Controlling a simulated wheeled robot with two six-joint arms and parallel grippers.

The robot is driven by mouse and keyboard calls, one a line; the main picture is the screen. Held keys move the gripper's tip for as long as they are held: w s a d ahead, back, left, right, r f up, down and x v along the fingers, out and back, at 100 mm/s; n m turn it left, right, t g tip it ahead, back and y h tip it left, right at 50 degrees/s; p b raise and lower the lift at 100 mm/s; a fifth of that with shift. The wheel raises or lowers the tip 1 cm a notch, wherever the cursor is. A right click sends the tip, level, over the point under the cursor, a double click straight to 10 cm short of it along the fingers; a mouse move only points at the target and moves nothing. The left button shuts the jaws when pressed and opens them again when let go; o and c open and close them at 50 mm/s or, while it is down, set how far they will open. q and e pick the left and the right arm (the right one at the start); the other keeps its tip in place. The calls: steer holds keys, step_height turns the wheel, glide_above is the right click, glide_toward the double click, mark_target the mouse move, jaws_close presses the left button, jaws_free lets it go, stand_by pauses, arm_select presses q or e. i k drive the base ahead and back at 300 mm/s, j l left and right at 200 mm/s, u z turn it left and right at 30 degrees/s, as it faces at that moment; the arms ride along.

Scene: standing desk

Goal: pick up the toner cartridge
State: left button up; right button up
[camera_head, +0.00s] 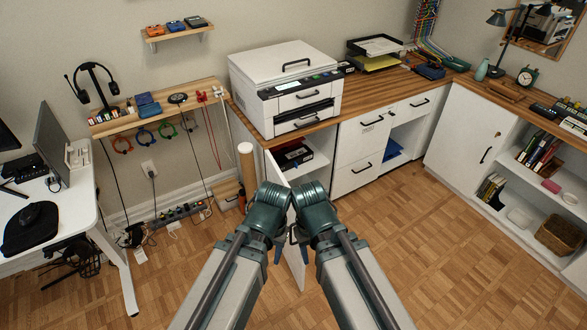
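A dark black object (292,156), which looks like the toner cartridge, lies on the upper shelf inside the open white cabinet (318,163) under the printer. My two arms reach forward side by side from the bottom of the view and hide the lower part of the cabinet. My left gripper (278,254) and my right gripper (304,254) hang close together in front of the open cabinet door (299,275), below and apart from the black object. Only small bluish tips of them show, so their opening is not clear.
A white printer (290,85) stands on the wooden counter (371,98) above the cabinet. A brown cardboard tube (246,162) stands left of the cabinet. A white desk (62,215) is at the left and a power strip (180,214) by the wall. The parquet floor at right is clear.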

mark_target(295, 158)
steer(key=i+l+z, duration=0.1)
steer(key=z, duration=0.4)
steer(key=i+z, duration=0.35)
steer(key=z, duration=0.15)
steer(key=i+l+z, duration=0.1)
steer(key=i+z, duration=0.15)
steer(key=z, duration=0.15)
steer(key=i+z, duration=0.35)
steer(key=i+l, duration=0.1)
steer(key=i, duration=0.4)
steer(key=i+u, duration=0.3)
steer(key=u, duration=0.15)
steer(key=i+l+u, duration=0.1)
steer(key=i+u, duration=0.15)
steer(key=u, duration=0.2)
steer(key=i+l+u, duration=0.2)
steer(key=u, duration=0.3)
steer(key=i+l+u, duration=0.3)
steer(key=u, duration=0.15)
steer(key=i+l+u, duration=0.15)
steer(key=l+u, duration=0.3)
steer(key=j, duration=0.1)
